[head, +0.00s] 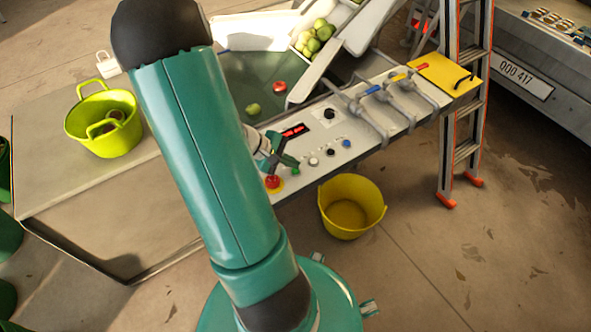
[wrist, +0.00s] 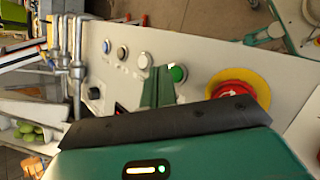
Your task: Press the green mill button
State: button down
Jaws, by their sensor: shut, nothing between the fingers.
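The green button (wrist: 178,73) is round with a pale rim and sits on the light control panel (wrist: 212,60), between the red stop button (wrist: 232,92) and a white button (wrist: 144,60). My gripper (wrist: 157,80) is shut and empty, its green fingertips just left of the green button in the wrist view. I cannot tell whether they touch the panel. In the head view my gripper (head: 286,160) is over the near end of the panel, by the red stop button (head: 272,182). There the green button (head: 296,171) is small and partly hidden by the fingers.
White and blue buttons, a black knob (head: 328,113) and pipes with valves (head: 372,100) line the panel. A yellow bucket (head: 350,208) stands on the floor below. A ladder (head: 466,100) stands at the right. A lime tub (head: 103,122) is on the table at left.

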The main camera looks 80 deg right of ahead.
jog(key=shift+f, duration=0.1)
dwell(0.7)
jog(key=shift+f, duration=0.35)
jog(key=shift+f, duration=0.35)
dwell(0.7)
jog(key=shift+r, duration=0.8)
notch_tip(320, 180, up, 5)
dwell(0.6)
dwell(0.7)
